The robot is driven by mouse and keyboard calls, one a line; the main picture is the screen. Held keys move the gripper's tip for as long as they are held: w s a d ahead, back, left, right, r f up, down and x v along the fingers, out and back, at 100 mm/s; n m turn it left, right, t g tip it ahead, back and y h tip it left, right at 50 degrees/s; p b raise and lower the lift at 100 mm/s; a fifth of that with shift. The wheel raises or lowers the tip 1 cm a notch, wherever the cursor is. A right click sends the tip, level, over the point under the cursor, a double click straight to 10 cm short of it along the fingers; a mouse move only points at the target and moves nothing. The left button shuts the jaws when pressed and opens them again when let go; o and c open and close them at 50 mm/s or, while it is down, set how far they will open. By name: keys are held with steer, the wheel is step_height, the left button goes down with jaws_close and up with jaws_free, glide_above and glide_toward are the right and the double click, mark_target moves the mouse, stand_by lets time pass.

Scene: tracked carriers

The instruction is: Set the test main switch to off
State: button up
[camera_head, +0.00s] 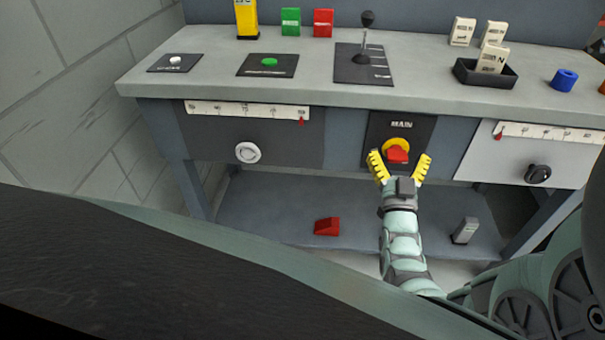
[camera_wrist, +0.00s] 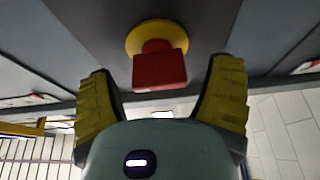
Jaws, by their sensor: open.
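The main switch is a red knob (camera_head: 397,155) on a yellow disc (camera_head: 398,143), set in a black panel (camera_head: 376,136) marked MAIN on the bench front. My gripper (camera_head: 400,162) is open, with one yellow finger on each side of the knob. In the wrist view the red knob (camera_wrist: 159,70) stands between and beyond the two fingers (camera_wrist: 163,98), with the yellow disc (camera_wrist: 155,34) behind it. Gaps show on both sides, so the fingers seem not to touch it. I cannot read the knob's set position.
A lever (camera_head: 367,38), a green button (camera_head: 269,62) and a white button (camera_head: 175,60) are on the bench top (camera_head: 220,75). Drawers with round knobs flank the panel. A red wedge (camera_head: 327,226) and a grey block (camera_head: 465,230) lie on the lower shelf (camera_head: 275,205).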

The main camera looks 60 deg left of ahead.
steer(key=c, duration=1.2)
steer(key=shift+n, duration=0.4)
steer(key=n+g, duration=0.1)
steer(key=n, duration=0.1)
steer(key=n+g+y+b, duration=0.1)
steer(key=n, duration=0.2)
steer(key=shift+s+f+g+y+b, duration=0.1)
steer(key=shift+f+g+y+b, duration=0.05)
steer(key=shift+g+y+b, duration=0.15)
steer(key=n+g, duration=0.1)
steer(key=n, duration=0.2)
steer(key=n+g+b, duration=0.1)
steer(key=n+g, duration=0.1)
steer(key=n, duration=0.2)
steer(key=shift+s+n+g+y, duration=0.1)
steer(key=shift+n+g+y, duration=0.2)
steer(key=n+g, duration=0.1)
steer(key=n, duration=0.2)
steer(key=n+g+h, duration=0.1)
steer(key=n, duration=0.2)
steer(key=shift+s+a+b, duration=0.1)
steer(key=shift+a+b, duration=0.05)
steer(key=shift+b, duration=0.25)
steer(key=shift+f+n+g+h, duration=0.15)
steer(key=shift+n+h, duration=0.15)
steer(key=shift+n, duration=0.4)
steer(key=shift+n+g+h, duration=0.15)
steer(key=shift+n+h, duration=0.15)
steer(key=shift+n, duration=0.4)
